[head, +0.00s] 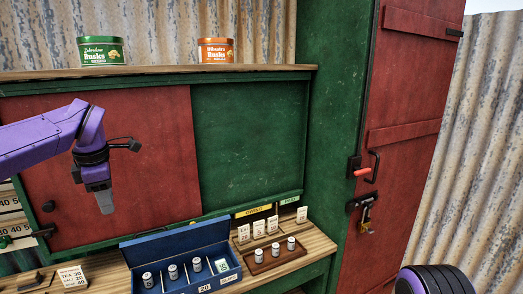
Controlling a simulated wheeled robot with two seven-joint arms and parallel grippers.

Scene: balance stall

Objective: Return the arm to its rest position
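My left arm, purple and black, comes in from the left, bent at its wrist. Its gripper (105,203) points down in front of the red sliding panel (150,150), above the counter. No object shows at its fingertips. The fingers overlap from this side, so I cannot tell whether they are open or shut. A rounded black and purple part of my own body shows at the bottom right. My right gripper is out of view.
A blue open box (180,241) with several small canisters stands on the wooden counter (105,268). Right of it is a brown tray (275,258) with canisters, before white cards. Two tins, green (101,51) and orange (215,51), stand on the shelf. A red door (405,120) has a padlock (367,226).

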